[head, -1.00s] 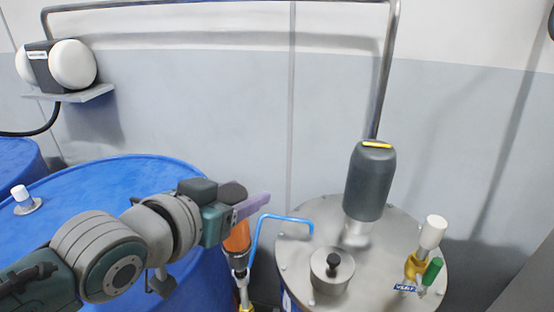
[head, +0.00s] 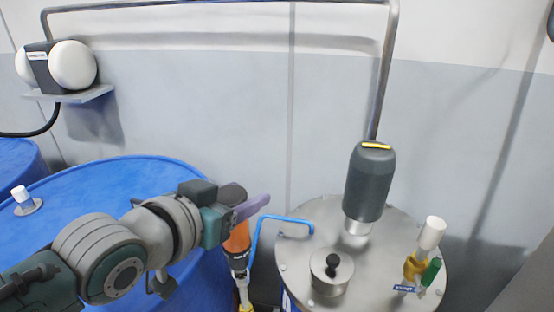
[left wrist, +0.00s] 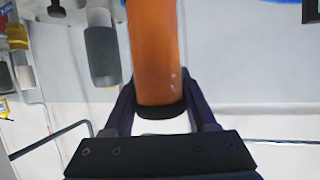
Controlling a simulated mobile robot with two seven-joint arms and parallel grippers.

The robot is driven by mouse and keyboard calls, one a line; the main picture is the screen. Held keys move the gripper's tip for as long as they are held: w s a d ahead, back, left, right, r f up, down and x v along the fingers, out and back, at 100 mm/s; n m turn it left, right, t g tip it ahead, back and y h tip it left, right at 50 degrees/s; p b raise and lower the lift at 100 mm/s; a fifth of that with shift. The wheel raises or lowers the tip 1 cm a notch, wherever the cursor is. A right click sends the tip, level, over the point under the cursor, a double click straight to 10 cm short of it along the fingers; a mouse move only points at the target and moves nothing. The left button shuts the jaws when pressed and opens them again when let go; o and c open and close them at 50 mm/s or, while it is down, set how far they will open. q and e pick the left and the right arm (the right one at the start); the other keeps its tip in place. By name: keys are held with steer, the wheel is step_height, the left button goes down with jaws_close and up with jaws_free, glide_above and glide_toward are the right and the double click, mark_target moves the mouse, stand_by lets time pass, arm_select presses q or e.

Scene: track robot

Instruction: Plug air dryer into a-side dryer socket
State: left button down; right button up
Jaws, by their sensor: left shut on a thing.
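The air dryer is probably the orange cylinder (head: 237,238), which stands upright by the blue drum's right edge. My left gripper (head: 247,210) is shut on it; one purple finger and a dark end cap show above the orange part. In the left wrist view the orange cylinder (left wrist: 154,50) sits between my two purple fingers (left wrist: 158,110), its dark cap toward the palm. A grey metal fitting (head: 238,262) shows directly below the cylinder, above a yellow part at the frame's bottom. I cannot tell whether cylinder and fitting are joined, or which part is the a-side socket. My right gripper is not in view.
A steel lid (head: 385,262) carries a dark grey canister (head: 370,185), a black-knobbed cap (head: 331,270) and a white, yellow and green valve (head: 422,262). A blue bent pipe (head: 283,218) rises close right of the orange cylinder. A blue drum (head: 110,172) lies left.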

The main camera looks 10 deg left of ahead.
arm_select(q)
steer(key=shift+f, duration=0.2)
steer(key=shift+f+b, duration=0.3)
steer(key=shift+b, duration=0.15)
steer(key=shift+f+b, duration=0.85)
steer(key=shift+f, duration=0.1)
steer(key=shift+c, duration=0.6)
jaws_free()
steer(key=shift+s, duration=0.1)
steer(key=p+v, duration=0.1)
steer(key=v, duration=0.8)
steer(key=shift+s+r, duration=0.2)
steer(key=shift+s, duration=0.1)
steer(key=shift+a, duration=0.1)
